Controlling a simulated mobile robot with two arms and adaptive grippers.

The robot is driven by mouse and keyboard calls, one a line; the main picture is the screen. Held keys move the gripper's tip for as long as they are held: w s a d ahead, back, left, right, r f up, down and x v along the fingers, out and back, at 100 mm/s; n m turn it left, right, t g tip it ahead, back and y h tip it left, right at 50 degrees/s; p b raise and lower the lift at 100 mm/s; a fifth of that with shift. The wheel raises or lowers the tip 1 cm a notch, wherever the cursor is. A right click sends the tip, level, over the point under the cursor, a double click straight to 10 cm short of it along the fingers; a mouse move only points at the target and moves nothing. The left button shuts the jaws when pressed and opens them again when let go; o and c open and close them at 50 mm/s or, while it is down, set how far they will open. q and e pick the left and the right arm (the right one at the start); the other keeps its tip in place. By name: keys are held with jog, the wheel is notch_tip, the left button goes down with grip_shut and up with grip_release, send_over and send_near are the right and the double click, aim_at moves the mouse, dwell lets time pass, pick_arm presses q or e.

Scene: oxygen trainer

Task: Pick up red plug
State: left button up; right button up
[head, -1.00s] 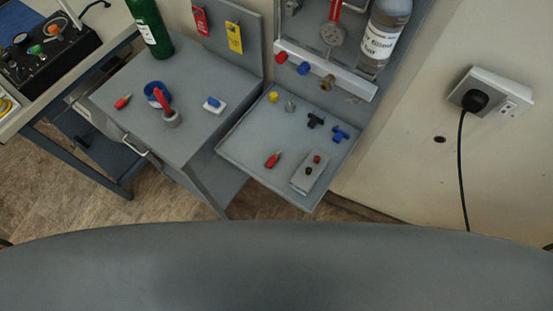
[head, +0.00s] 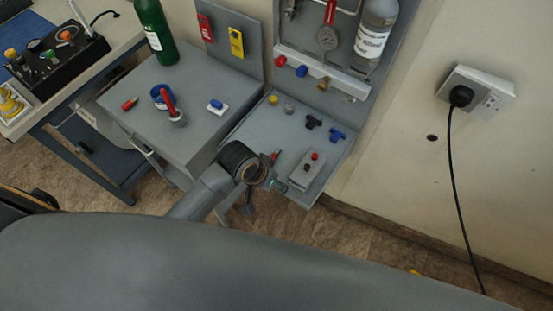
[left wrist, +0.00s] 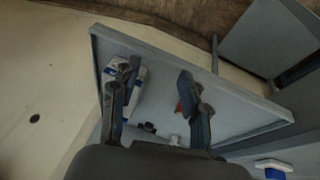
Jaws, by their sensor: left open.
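A red plug (head: 276,155) lies on the grey fold-out tray (head: 250,137), partly hidden behind my left gripper (head: 268,184). The left gripper hangs over the tray's near edge, beside the plug. In the left wrist view my open left gripper (left wrist: 158,75) has its fingers apart over the tray, with nothing held. A small red patch, which looks like the plug (left wrist: 179,108), shows beside the right-hand finger, mostly covered by it. Another red plug (head: 129,103) lies on the grey cabinet top (head: 150,85). My right gripper is not in view.
A grey box with red and black knobs (head: 306,174) sits on the tray near the left gripper. Black (head: 313,122) and blue (head: 337,135) fittings lie farther back. A green bottle (head: 156,35) stands on the cabinet. A wall panel rises behind the tray.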

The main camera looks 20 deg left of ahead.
pick_arm(q)
jog(key=w+d+r+m+g, duration=0.1)
jog(key=w+d+r, duration=0.2)
jog(key=w+r, duration=0.2)
notch_tip(320, 180, up, 6)
jog(key=g+y, duration=0.2)
jog(key=y, duration=0.1)
send_over(274, 157)
jog(key=f, duration=0.5)
jog(key=f+p, duration=0.1)
jog(key=f, duration=0.2)
jog(key=shift+s+a, duration=0.35)
jog(key=shift+a, duration=0.05)
jog(key=f+p, duration=0.1)
jog(key=f, duration=0.3)
jog(key=shift+s+f, duration=0.2)
jog(key=shift+f, duration=0.5)
grip_shut()
